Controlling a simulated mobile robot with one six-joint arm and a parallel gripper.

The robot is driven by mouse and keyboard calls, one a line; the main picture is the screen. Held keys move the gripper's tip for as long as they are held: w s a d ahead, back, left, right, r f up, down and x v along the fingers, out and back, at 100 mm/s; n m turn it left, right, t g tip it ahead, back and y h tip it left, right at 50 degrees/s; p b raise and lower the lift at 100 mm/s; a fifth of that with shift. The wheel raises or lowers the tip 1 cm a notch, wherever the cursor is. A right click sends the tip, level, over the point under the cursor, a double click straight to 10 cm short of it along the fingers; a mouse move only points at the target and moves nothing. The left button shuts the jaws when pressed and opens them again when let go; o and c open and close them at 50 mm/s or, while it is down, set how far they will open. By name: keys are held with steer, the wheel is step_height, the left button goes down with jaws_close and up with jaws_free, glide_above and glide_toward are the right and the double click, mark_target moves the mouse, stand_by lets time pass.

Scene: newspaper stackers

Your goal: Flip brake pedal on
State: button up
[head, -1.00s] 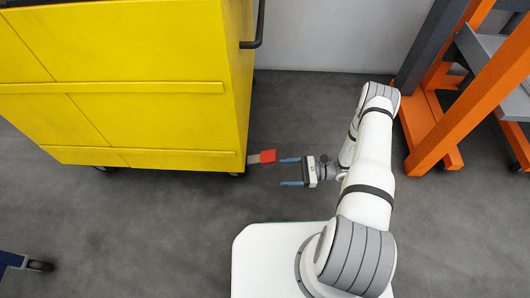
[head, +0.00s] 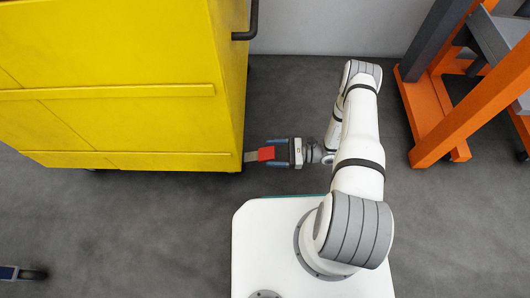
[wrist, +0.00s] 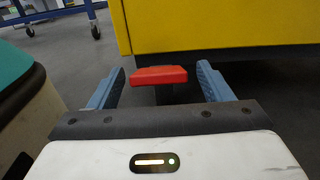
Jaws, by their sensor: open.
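The brake pedal (head: 266,154) is a red pad on a grey lever that sticks out low from the right side of the yellow cart (head: 120,120). My gripper (head: 274,153) is open at the pedal, with its blue fingers on both sides of the red pad. In the wrist view the red pad (wrist: 159,75) lies between the two blue fingers (wrist: 160,88), with gaps showing on both sides. Its lever goes down below the pad and is mostly hidden behind my gripper's dark front edge. Whether anything touches the pedal from above or below cannot be told.
An orange and grey rack (head: 435,120) stands on the floor at the right. A black handle (head: 246,25) juts from the cart's upper right. Part of a blue wheeled frame (head: 15,273) shows at the lower left. Grey floor is free between cart and rack.

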mark_target(267, 153)
steer(key=shift+a+b, duration=0.35)
steer(key=shift+a, duration=1.5)
